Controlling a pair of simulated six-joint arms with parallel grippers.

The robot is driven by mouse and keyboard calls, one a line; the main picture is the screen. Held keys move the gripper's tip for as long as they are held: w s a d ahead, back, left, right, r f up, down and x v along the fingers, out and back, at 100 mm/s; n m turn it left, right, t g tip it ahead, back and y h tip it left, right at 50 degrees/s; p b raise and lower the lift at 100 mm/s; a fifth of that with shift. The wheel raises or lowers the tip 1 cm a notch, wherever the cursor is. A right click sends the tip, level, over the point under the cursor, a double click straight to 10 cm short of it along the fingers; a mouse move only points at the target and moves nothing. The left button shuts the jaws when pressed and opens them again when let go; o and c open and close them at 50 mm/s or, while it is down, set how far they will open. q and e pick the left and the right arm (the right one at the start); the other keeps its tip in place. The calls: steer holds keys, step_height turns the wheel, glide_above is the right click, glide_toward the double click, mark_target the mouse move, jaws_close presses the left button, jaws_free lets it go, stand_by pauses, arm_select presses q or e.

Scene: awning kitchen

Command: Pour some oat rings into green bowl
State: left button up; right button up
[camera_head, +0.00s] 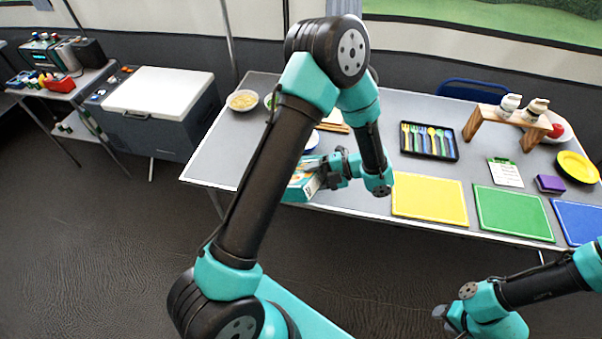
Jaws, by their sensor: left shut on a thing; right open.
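My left gripper (321,172) is shut on a teal and white box (301,189), which looks like the oat rings box. The box is at the table's front edge, tilted, and partly hidden by my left arm; I cannot tell whether it touches the table. A green bowl (267,101) shows only as a sliver at the back left of the table, mostly hidden behind my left arm. The box is well in front of it. My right gripper (448,318) is open and low at the bottom right, away from the table.
A bowl with pale yellow contents (243,101) stands left of the green bowl. A blue-rimmed bowl (312,141) is partly hidden by my arm. A cutlery tray (429,141), a wooden stand (508,122) and yellow (430,199), green (513,213) and blue boards fill the right. The table's left front is clear.

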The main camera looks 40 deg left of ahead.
arm_select(q)
steer(key=shift+w+f, duration=0.15)
steer(key=shift+w, duration=0.1)
stand_by(0.8)
